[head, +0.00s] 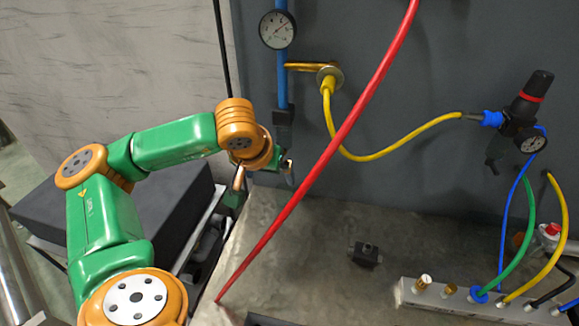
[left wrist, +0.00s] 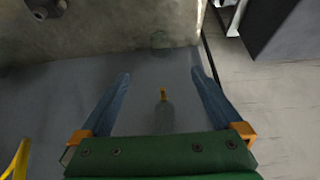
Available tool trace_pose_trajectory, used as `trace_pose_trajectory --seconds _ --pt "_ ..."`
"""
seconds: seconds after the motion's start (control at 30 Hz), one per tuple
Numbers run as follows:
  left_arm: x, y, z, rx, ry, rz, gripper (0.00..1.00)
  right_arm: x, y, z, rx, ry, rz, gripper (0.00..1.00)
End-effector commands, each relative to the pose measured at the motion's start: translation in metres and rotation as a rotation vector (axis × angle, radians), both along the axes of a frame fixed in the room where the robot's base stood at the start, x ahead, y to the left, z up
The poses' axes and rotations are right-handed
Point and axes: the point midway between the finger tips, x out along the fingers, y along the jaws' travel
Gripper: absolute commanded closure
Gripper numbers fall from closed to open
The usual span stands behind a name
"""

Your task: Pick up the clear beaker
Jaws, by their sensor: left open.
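I cannot make out a clear beaker with certainty in either view. My left gripper (head: 287,168) is in front of the grey wall, above the back left part of the concrete top, and is partly hidden by its own wrist. In the left wrist view its two blue fingers (left wrist: 160,78) are spread wide apart. A slim grey-green thing with a yellow tip (left wrist: 163,112) shows between them; I cannot tell whether it is gripped, and nothing is seen touching the fingers. A faint greenish patch lies beyond the fingertips, too unclear to name. My right gripper is not in view.
A red hose (head: 330,150) slants across the concrete top (head: 310,240). A gauge (head: 277,30) on a blue pipe and a yellow hose (head: 400,140) are on the wall. A small dark block (head: 365,254) and a metal manifold (head: 450,300) with hoses stand right.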

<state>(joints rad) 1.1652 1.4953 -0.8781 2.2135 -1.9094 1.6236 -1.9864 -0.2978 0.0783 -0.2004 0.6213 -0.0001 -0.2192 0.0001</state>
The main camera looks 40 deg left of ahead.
Motion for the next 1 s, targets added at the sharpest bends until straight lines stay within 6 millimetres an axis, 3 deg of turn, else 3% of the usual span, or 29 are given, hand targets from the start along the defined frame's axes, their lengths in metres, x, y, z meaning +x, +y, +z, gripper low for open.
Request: trace_pose_trajectory --seconds 0.03,0.37,0.73,0.87,1.0 --pt "0.0 0.0 -0.016 0.0 0.0 0.0 0.0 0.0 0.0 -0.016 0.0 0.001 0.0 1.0" --pt "-0.001 -0.001 -0.08 -0.001 0.0 0.0 0.0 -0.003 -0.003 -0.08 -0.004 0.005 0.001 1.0" --pt "-0.001 -0.001 -0.178 -0.002 0.0 -0.001 0.0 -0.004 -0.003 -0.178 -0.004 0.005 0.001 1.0" --pt "-0.001 -0.001 -0.188 -0.002 0.0 0.0 0.0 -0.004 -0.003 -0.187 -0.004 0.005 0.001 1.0" --pt "0.017 0.008 -0.18 -0.006 0.0 0.003 0.0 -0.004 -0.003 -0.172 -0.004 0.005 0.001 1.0"
